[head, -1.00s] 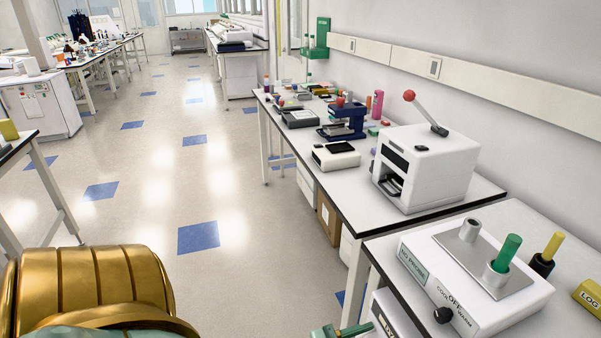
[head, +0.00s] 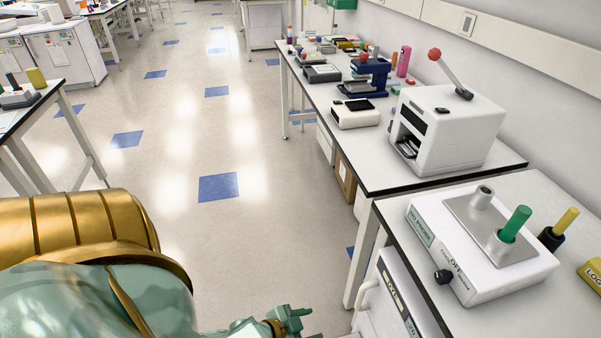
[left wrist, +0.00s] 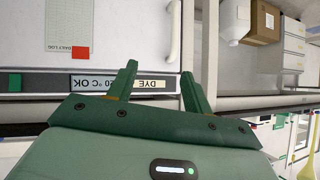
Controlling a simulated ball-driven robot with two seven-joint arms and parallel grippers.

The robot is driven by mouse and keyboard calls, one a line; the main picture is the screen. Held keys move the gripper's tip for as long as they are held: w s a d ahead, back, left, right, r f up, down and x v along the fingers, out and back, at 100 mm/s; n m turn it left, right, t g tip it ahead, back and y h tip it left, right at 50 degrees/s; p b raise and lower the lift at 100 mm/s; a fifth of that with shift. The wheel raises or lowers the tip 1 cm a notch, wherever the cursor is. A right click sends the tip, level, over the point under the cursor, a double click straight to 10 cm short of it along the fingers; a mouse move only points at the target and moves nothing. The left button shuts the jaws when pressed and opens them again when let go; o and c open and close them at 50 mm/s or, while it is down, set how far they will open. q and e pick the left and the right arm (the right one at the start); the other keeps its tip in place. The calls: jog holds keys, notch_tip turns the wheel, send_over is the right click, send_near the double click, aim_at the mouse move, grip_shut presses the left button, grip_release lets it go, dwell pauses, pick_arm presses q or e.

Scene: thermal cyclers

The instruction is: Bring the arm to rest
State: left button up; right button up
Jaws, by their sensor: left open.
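My left arm (head: 95,290), pale green with gold bands, comes in from the lower left of the head view. Its left gripper (head: 306,322) is at the bottom edge, left of the near bench and over the floor in the picture. In the left wrist view the two green fingers of the left gripper (left wrist: 158,72) stand apart with nothing between them. Beyond them is a white appliance front (left wrist: 130,25) with a dark strip and an upside-down display (left wrist: 125,83) reading "DYE" and "°C OK". My right gripper is not in view.
The near bench (head: 385,212) holds a white heater block (head: 470,270) with a green-capped tube (head: 515,222). A white appliance (head: 395,290) stands below it. Farther back is a white press-like machine (head: 465,135) with a red-knobbed lever. The aisle floor (head: 270,240) is clear.

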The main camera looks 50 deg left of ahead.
pick_arm(q)
jog(key=shift+s+a+f, duration=0.3)
jog(key=shift+s+f, duration=0.15)
jog(key=shift+f, duration=0.05)
jog(key=s+a+f+g+y, duration=0.25)
jog(key=s+f+g, duration=0.25)
jog(key=s+f, duration=0.65)
jog(key=s+d+f+g, duration=0.2)
jog(key=s+f, duration=0.1)
jog(key=s, duration=0.5)
jog(key=s+d+f+n+g, duration=0.1)
jog(key=s+d+f+g, duration=0.1)
jog(key=s, duration=0.6)
jog(key=shift+d+f+g, duration=0.35)
jog(key=shift+f+g, duration=0.15)
jog(key=shift+f, duration=0.35)
jog(key=shift+s, duration=0.1)
